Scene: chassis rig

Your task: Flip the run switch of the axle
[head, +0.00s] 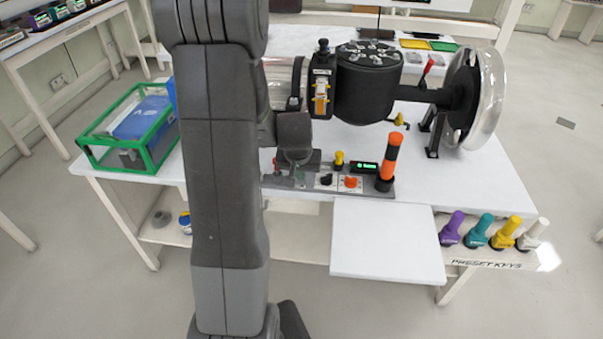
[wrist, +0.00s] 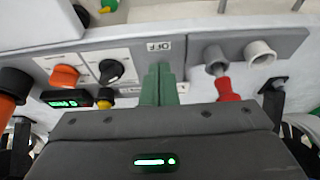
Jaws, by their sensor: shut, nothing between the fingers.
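The axle rig stands on the white bench, with a black drum (head: 368,85) and shaft (head: 420,95) leading to a clear-rimmed wheel (head: 487,95). Its grey control panel (head: 375,190) runs along the bench front. In the wrist view an OFF label (wrist: 158,46) shows on the panel, straight beyond my fingertips. The run switch itself cannot be made out; my fingers cover the area beside that label. My gripper (head: 300,175) is low at the panel's left part. Its green fingers (wrist: 158,70) are together and empty; whether they touch anything is unclear.
Beside the label are a black knob (wrist: 111,71), an orange knob (wrist: 65,77), a yellow button (wrist: 105,98), a lit display (wrist: 67,98) and a red-tipped lever (wrist: 224,88). An orange-black post (head: 389,160) stands at the panel's right end. A green-framed box (head: 127,128) sits left.

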